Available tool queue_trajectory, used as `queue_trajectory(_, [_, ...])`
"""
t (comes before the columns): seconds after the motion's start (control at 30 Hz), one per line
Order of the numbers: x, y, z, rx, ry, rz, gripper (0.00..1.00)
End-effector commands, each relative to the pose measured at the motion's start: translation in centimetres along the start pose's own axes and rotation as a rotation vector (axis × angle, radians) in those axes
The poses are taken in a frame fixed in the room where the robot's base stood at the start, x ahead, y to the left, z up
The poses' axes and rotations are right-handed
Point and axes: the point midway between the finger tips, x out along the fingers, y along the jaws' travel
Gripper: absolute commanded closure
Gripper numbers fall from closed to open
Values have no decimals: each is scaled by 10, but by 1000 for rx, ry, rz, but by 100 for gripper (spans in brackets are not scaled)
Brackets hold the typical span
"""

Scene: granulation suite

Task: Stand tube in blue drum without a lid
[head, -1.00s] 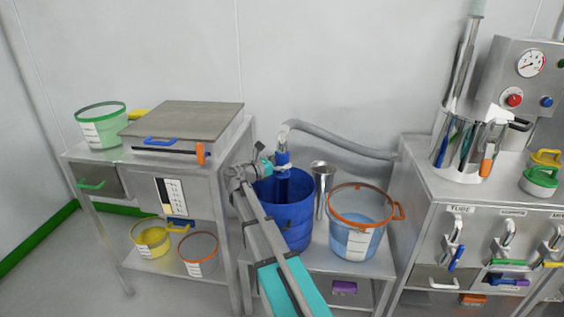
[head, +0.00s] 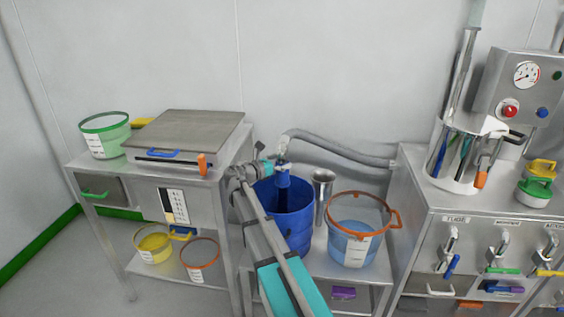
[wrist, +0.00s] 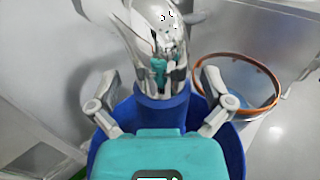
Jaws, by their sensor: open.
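The tube (head: 283,180) has a blue sleeve and a metal elbow on top, with a grey hose (head: 340,147) running from it to the right. It stands with its lower part inside the open blue drum (head: 296,222), near the rim's back left; its foot is hidden. The tube's blue sleeve also shows in the wrist view (wrist: 163,112). My gripper (head: 268,168) is at the tube's upper part, above the drum. In the wrist view my gripper (wrist: 160,85) is open, its fingers spread apart on either side of the tube.
A metal funnel-like vessel (head: 321,190) and a clear bucket with an orange rim (head: 356,240) stand right of the drum. A bench with a scale (head: 188,135) is at left. A steel cabinet (head: 432,222) is at right.

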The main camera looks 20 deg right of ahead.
Motion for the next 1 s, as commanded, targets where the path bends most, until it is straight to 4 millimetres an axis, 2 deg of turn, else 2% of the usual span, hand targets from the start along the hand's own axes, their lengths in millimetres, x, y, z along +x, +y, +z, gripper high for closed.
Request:
queue_trajectory(0.03, [0, 0, 9, 0, 0, 0, 0])
queue_trajectory(1.0, [0, 0, 88, 0, 0, 0, 0])
